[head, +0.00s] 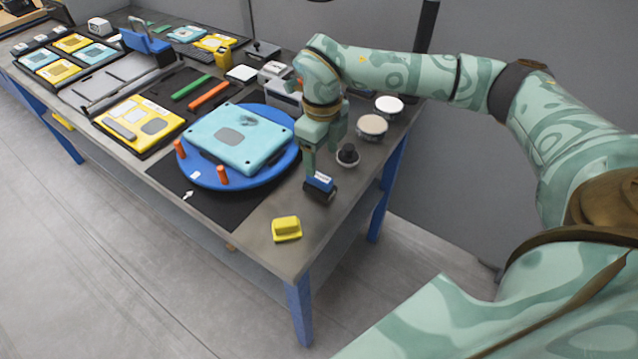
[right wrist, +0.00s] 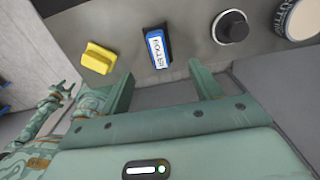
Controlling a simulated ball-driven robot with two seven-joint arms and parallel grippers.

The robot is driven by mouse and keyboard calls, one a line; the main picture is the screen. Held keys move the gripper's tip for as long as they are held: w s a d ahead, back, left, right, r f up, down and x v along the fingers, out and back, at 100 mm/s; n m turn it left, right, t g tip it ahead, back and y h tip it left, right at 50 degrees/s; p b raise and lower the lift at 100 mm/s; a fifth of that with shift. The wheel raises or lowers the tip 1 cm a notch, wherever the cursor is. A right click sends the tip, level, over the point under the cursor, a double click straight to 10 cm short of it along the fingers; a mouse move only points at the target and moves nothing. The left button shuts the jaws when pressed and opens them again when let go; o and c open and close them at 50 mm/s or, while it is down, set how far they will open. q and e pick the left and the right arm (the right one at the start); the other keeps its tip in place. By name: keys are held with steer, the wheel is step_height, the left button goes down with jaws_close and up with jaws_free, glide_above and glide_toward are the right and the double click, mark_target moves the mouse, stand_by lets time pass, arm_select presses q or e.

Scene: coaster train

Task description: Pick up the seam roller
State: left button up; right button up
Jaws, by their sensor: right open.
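The seam roller appears to be the small blue tool (head: 320,184) with a white label and a dark lower part, standing on the near right part of the bench. In the right wrist view the blue tool (right wrist: 158,48) lies ahead of the gap between the fingertips. My right gripper (head: 322,160) is open and empty, just above and behind the blue tool. Its two fingers show apart in the right wrist view (right wrist: 163,84). My left gripper (right wrist: 66,88) shows small at the left of the right wrist view; its opening is unclear. It is not in the head view.
A yellow block (head: 286,229) sits near the front corner. A black knob (head: 347,154) stands just right of my right gripper, with round tins (head: 372,126) behind. A blue turntable (head: 205,177) bearing a light-blue panel (head: 238,138) is close on the left. Bare bench surrounds the yellow block.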

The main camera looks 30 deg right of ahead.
mark_target(320, 176)
step_height(320, 176, down, 5)
steer(key=shift+r+b, duration=0.2)
steer(key=shift+b, duration=0.15)
steer(key=f, duration=0.2)
steer(key=f+b, duration=0.1)
steer(key=f, duration=0.2)
steer(key=shift+w+a+f, duration=0.1)
steer(key=shift+w, duration=0.1)
steer(key=c, duration=1.3)
